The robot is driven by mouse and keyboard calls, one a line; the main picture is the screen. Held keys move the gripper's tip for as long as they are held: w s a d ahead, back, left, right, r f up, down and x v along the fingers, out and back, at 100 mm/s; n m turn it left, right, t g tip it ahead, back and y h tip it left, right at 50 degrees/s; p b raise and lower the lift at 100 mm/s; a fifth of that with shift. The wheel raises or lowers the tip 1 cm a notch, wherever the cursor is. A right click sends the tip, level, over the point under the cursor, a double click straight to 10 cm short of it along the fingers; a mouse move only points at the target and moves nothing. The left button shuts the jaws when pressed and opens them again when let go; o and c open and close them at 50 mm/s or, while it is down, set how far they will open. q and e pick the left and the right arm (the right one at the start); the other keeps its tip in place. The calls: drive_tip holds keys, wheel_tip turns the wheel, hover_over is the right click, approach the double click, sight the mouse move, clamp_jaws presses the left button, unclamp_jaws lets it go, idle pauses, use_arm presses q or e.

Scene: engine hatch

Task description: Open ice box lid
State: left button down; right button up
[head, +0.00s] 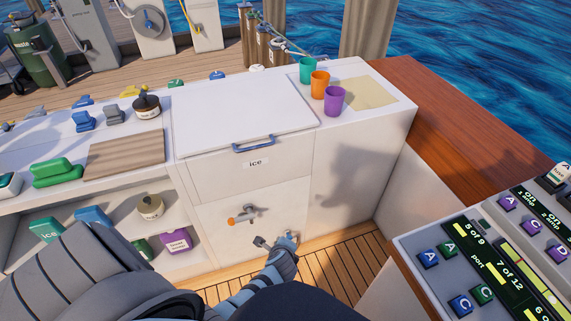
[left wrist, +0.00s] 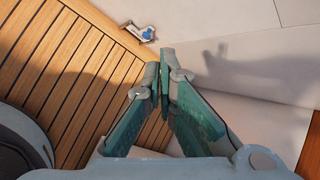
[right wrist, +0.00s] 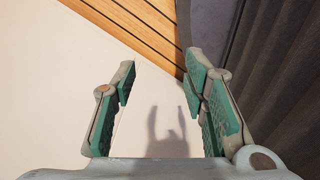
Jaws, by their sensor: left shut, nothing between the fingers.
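The ice box lid (head: 243,108) is a flat white panel lying closed on the white counter in the head view. A blue handle (head: 253,144) sits at its front edge, above the "ice" label (head: 255,163) on the front face. My left gripper (left wrist: 163,72) is shut and empty in the left wrist view, with pale panels and slatted deck beyond. My right gripper (right wrist: 158,78) is open and empty in the right wrist view, facing a pale surface. The handle is not visible in either wrist view.
Green, orange (head: 320,84) and purple cups stand right of the lid. A wooden board (head: 124,153) lies to its left. An orange-handled tap (head: 243,214) sticks out below the label. A control panel (head: 490,265) stands at lower right. Open shelves are at left.

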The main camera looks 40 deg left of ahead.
use_arm(q)
drive_tip(key=w+a+r+m+t+y+b, duration=0.2)
drive_tip(key=w+r+m+y, duration=0.15)
drive_tip(key=w+r, duration=0.45)
drive_tip(key=m+y+b, duration=0.2)
drive_tip(key=m+y, duration=0.1)
approach(276, 156)
drive_tip(key=shift+t, duration=0.3)
drive_tip(key=b+x, duration=0.4)
drive_tip(key=x, duration=0.2)
drive_tip(key=shift+a+f, duration=0.1)
drive_tip(key=r, duration=0.1)
drive_tip(key=r+p, duration=0.1)
drive_tip(key=r, duration=0.1)
drive_tip(key=shift+s+a+r, duration=0.1)
drive_tip(key=shift+s+r, duration=0.1)
drive_tip(key=shift+s, duration=0.2)
drive_tip(key=shift+s+r, duration=0.15)
drive_tip(key=shift+r, duration=0.4)
use_arm(e)
wheel_tip(276, 156, down, 9)
drive_tip(key=d, duration=0.1)
drive_tip(key=shift+w+d, duration=0.4)
drive_tip(key=shift+w, duration=0.05)
drive_tip(key=shift+r, duration=0.15)
